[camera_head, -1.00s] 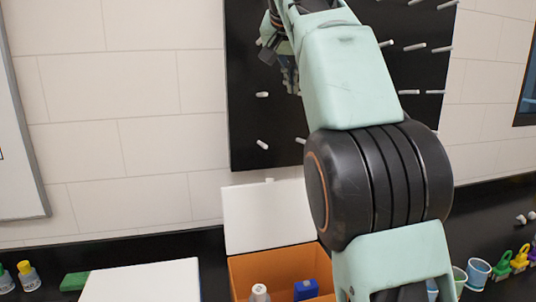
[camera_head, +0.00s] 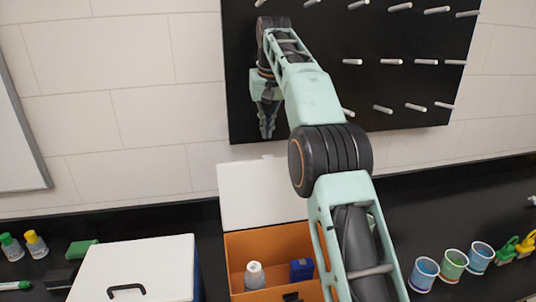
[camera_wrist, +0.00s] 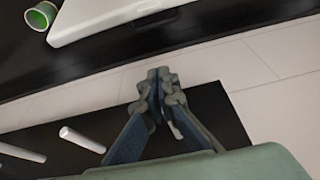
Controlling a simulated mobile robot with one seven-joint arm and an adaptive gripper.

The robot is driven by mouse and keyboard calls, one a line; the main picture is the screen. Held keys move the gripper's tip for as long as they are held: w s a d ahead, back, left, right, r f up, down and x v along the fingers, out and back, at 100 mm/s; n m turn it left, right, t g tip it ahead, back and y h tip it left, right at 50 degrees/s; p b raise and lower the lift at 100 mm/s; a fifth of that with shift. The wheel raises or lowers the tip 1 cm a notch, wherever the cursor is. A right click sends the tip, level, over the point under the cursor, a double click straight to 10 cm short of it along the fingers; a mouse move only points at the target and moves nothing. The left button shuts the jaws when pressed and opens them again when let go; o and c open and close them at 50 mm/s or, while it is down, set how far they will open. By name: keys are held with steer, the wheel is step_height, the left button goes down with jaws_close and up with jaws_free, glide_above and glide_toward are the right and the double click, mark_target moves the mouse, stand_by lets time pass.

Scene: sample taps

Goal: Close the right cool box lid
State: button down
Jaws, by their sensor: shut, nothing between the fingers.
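The right cool box (camera_head: 238,262) is orange inside and stands open in the head view. Its white lid (camera_head: 262,195) stands upright at the back of the box. A white bottle (camera_head: 254,275) and a blue item (camera_head: 301,269) are inside. My gripper (camera_head: 267,134) is shut and empty, pointing down just above the lid's top edge in the picture, in front of the black pegboard. In the wrist view the shut fingertips (camera_wrist: 158,74) are apart from a white panel (camera_wrist: 100,16) with a dark handle, which looks like the lid. My arm hides the box's right side.
A closed cool box (camera_head: 150,262) with a white lid and black handle stands on the left. Several cups (camera_head: 453,264) stand at the right. The black pegboard (camera_head: 400,90) with white pegs is on the wall behind. Small bottles (camera_head: 36,243) and a green block (camera_head: 82,247) are at far left.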

step_height(320, 180, down, 7)
steer(key=s+b, duration=0.1)
steer(key=b, duration=0.1)
steer(key=shift+s+d+b, duration=0.2)
steer(key=shift+s+b, duration=0.1)
stand_by(0.3)
steer(key=shift+f+b, duration=0.15)
steer(key=shift+b, duration=0.2)
